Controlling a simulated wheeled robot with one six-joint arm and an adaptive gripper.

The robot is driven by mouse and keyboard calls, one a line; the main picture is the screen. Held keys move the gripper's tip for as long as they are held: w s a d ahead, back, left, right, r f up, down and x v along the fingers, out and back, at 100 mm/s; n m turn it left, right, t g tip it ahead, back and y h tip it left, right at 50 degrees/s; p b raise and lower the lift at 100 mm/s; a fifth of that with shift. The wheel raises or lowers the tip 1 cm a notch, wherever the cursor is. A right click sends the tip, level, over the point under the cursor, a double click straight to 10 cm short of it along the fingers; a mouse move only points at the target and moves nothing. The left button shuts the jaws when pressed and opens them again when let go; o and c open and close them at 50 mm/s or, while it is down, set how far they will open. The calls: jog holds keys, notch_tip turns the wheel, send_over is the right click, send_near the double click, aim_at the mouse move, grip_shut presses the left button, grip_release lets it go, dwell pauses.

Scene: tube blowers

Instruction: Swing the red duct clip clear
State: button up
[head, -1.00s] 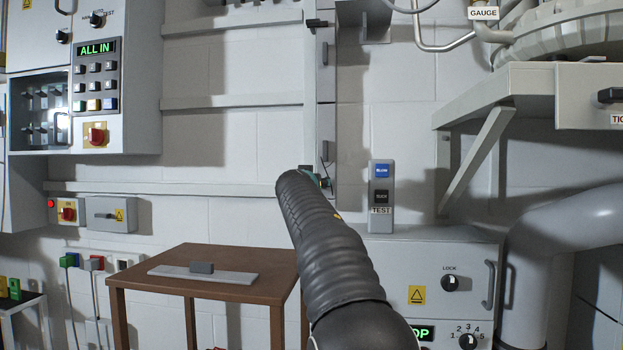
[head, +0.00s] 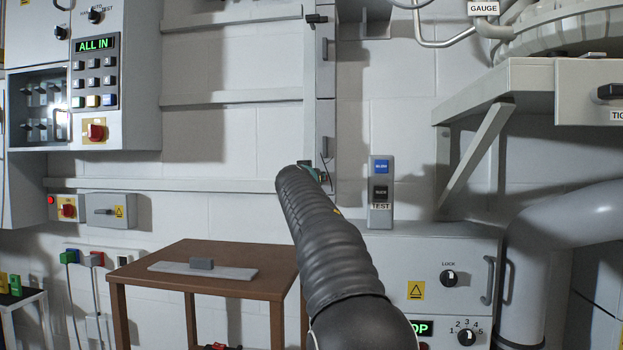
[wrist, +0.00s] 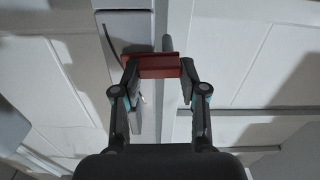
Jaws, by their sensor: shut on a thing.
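The red duct clip (wrist: 158,66) shows in the wrist view as a short red bar across the space between my fingertips. My gripper (wrist: 157,74) is shut on it, with one finger at each end. The clip lies beside a grey vertical duct (wrist: 130,30) with a thin dark wire along it. In the head view, my arm reaches up to the lower end of the same duct (head: 326,100). There the arm hides the clip and most of my gripper (head: 318,175).
A brown table (head: 215,252) with a grey plate is below left. A shelf bracket (head: 478,155) juts out at the right.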

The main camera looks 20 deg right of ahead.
jog(key=shift+w+a+n+p, duration=0.2)
jog(key=shift+n+p, duration=0.3)
jog(key=shift+n, duration=2.4)
jog(key=shift+w+a+n+p, duration=0.1)
jog(key=shift+a+n+p, duration=0.3)
jog(key=shift+n, duration=2.5)
jog(key=shift+w+a+n+p, duration=0.15)
jog(key=shift+n+p, duration=0.5)
jog(key=shift+n, duration=2.25)
jog(key=shift+d+r, duration=0.1)
jog(key=o, duration=1.1)
jog(key=shift+o, duration=0.2)
jog(key=v, duration=1.2)
jog(key=shift+w, duration=0.1)
